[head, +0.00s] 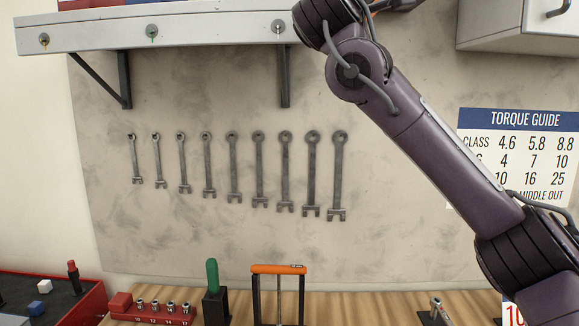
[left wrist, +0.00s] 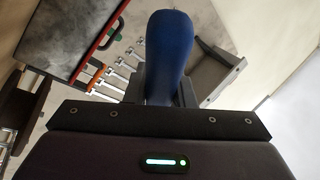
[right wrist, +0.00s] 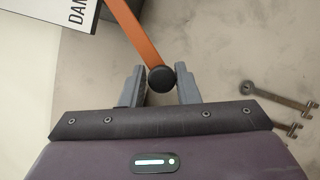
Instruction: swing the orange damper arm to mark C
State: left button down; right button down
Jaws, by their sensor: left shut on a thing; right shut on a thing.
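The orange damper arm (right wrist: 136,32) comes in from the top of the right wrist view and ends in a round black knob (right wrist: 161,79). My right gripper (right wrist: 161,88) is shut on this knob, one grey finger on each side. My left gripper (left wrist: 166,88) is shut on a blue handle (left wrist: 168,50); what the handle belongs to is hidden. Neither gripper shows in the head view. The damper arm and mark C are not in the head view, and I see no mark C in the wrist views.
A white sign (right wrist: 70,14) with cut-off lettering sits beside the damper arm. Several wrenches (head: 259,170) hang on the wall under a grey shelf (head: 160,33). An orange-handled frame (head: 278,268), a green-handled tool (head: 212,275) and a red socket rack (head: 152,310) stand on the wooden bench.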

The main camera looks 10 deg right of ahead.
jog(key=shift+d+f, duration=0.1)
jog(key=shift+f, duration=0.05)
jog(key=c, duration=1.5)
grip_release()
jog(key=shift+o, duration=1.1)
jog(key=shift+d, duration=0.1)
pick_arm(q)
jog(key=shift+d+r, duration=0.1)
jog(key=shift+d, duration=0.05)
pick_arm(e)
jog(key=shift+s+d, duration=0.1)
jog(key=shift+s+a, duration=0.1)
jog(key=shift+a, duration=0.1)
pick_arm(q)
jog(key=shift+f+b, duration=2.55)
pick_arm(e)
jog(key=v, duration=1.1)
jog(key=shift+s, duration=0.3)
jog(key=shift+a, duration=0.1)
